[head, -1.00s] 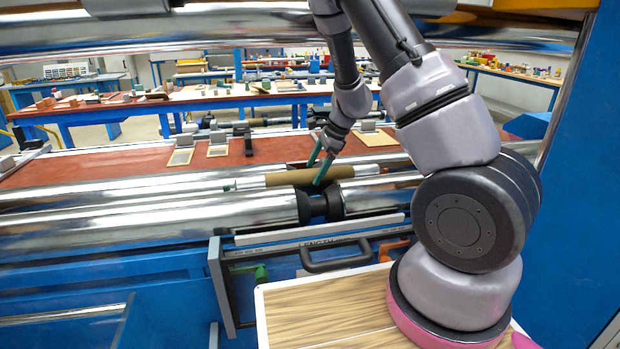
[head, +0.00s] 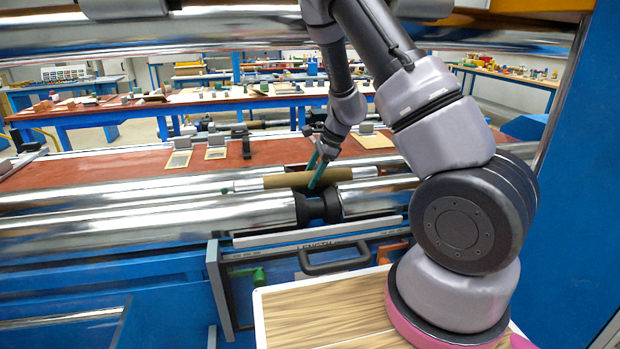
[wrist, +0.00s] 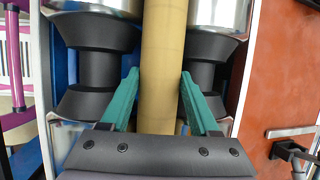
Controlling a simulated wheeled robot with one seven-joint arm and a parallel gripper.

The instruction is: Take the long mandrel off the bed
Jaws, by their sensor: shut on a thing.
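The long mandrel (head: 284,181) is a rod with a brown middle and shiny metal ends. It lies lengthwise along the polished rollers of the bed (head: 240,212). My gripper (head: 314,175) reaches down over it near the black necked gap in the front roller. In the wrist view, the tan part of the mandrel (wrist: 163,60) runs between the teal fingertips (wrist: 160,76), and my gripper is shut on it. No clear lift off the bed shows. The palm hides the near stretch of the mandrel in the wrist view.
A black handle (head: 335,260) and a "LENGTH" strip sit on the front frame. A wood-topped surface (head: 325,315) lies in front. The red-brown shelf (head: 110,168) behind holds small plates and blocks. A large roller (head: 240,25) spans overhead, and a blue upright (head: 575,200) stands right.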

